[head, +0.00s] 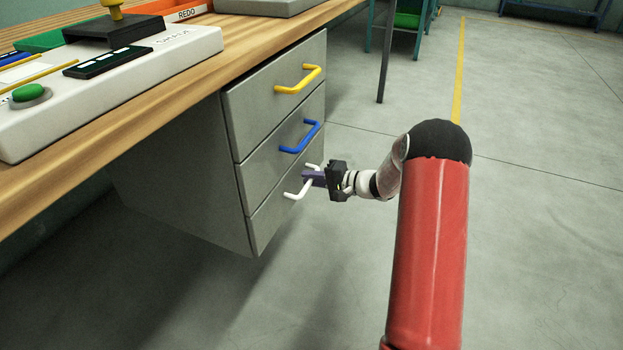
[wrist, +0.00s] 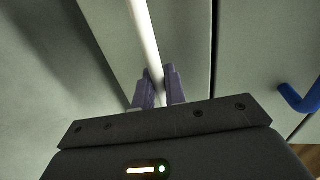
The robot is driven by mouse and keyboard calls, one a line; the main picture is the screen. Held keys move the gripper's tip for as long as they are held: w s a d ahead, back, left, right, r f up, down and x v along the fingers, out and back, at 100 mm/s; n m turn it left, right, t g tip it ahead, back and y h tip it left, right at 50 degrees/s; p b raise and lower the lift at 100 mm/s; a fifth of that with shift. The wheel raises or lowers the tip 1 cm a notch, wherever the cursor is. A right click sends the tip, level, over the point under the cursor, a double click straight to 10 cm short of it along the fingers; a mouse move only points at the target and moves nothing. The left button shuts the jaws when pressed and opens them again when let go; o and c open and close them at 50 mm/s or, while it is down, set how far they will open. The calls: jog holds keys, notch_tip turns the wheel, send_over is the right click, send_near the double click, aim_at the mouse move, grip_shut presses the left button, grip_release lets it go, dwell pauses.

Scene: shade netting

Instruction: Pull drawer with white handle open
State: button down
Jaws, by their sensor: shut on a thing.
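The grey drawer unit hangs under the table and has three drawers. The bottom drawer (head: 262,226) carries the white handle (head: 293,195) and looks flush with the drawers above it. My gripper (head: 308,178) is at this handle, with its purple fingers around the bar. In the wrist view the white handle (wrist: 146,38) runs down between the two fingertips (wrist: 159,82), and the fingers are shut on it. The gripper hides the middle of the handle in the head view.
Above are the middle drawer with a blue handle (head: 300,137) and the top drawer with a yellow handle (head: 298,80). The wooden tabletop (head: 120,115) overhangs the unit and bears a white button panel (head: 130,75). The floor (head: 540,230) right of the drawers is clear.

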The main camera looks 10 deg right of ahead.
jog(key=f+b+v, duration=0.2)
jog(key=b+v, duration=0.1)
jog(key=v, duration=1)
jog(key=d+f+b+v, duration=0.1)
jog(key=f+b+v, duration=0.2)
jog(key=v, duration=1)
jog(key=shift+s+d+f+b, duration=0.25)
jog(key=shift+s+d+b, duration=0.05)
jog(key=shift+s, duration=0.3)
jog(key=c, duration=1.5)
grip_release()
jog(key=shift+c, duration=0.2)
jog(key=v, duration=0.7)
jog(key=shift+s+d+p, duration=0.25)
jog(key=shift+d+p, duration=0.05)
jog(key=shift+p, duration=0.15)
